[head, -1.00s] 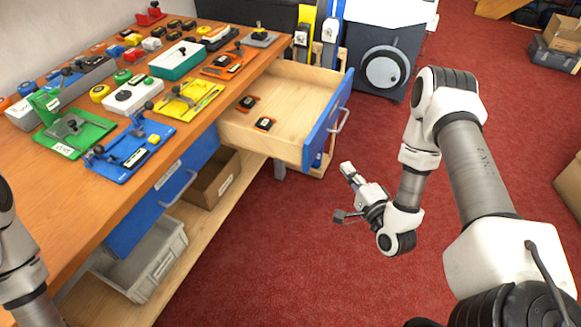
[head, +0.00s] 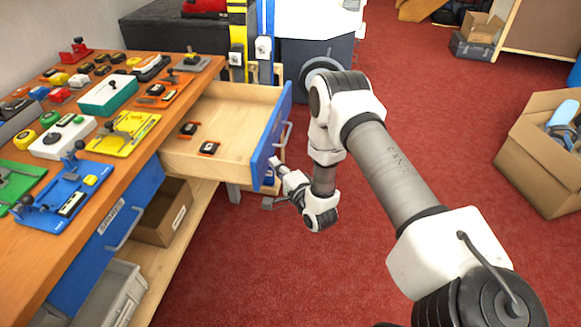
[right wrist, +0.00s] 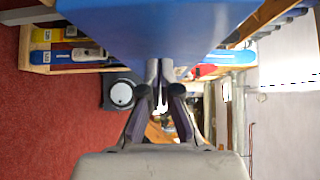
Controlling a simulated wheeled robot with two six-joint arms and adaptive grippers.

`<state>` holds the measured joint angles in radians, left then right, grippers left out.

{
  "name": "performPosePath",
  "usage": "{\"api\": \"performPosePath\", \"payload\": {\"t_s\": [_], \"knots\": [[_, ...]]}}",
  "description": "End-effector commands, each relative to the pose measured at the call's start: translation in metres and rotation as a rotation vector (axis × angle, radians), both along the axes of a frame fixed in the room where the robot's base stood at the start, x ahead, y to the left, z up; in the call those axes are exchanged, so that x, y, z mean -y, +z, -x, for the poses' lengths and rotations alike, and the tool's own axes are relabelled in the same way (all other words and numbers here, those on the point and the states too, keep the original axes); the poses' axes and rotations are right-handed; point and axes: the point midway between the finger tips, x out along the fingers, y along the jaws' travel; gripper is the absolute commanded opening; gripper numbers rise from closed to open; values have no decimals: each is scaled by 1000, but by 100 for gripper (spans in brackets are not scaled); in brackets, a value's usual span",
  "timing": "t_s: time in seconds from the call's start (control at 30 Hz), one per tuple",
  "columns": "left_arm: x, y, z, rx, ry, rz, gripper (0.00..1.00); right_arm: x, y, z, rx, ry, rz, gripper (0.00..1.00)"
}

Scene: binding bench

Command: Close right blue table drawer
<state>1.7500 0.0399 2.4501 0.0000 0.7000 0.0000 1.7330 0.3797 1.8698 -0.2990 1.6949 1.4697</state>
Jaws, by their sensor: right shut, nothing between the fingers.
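The right blue table drawer (head: 271,137) is pulled far out from under the wooden bench in the head view. In the right wrist view the closed fingers (right wrist: 160,100) show just below a broad blue surface (right wrist: 160,28), which fills the top middle. My left gripper is out of view.
The bench top (head: 140,150) carries several tools and coloured fixtures. A second blue drawer (head: 110,236) is shut at the left. A cardboard box (head: 165,212) and grey bin (head: 110,295) sit below. Red floor is open at the right, with an open box (head: 545,150) farther off.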

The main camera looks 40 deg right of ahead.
Motion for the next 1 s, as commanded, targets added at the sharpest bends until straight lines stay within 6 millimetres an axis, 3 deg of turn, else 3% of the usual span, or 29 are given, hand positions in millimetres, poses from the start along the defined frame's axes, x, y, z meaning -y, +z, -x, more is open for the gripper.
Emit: {"api": "performPosePath", "payload": {"t_s": [0.67, 1.0], "knots": [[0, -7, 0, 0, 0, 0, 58, -13, -2, -14, 2, 2, 0, 0], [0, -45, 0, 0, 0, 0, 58, -54, -6, -60, 4, 6, 1, 0]]}}
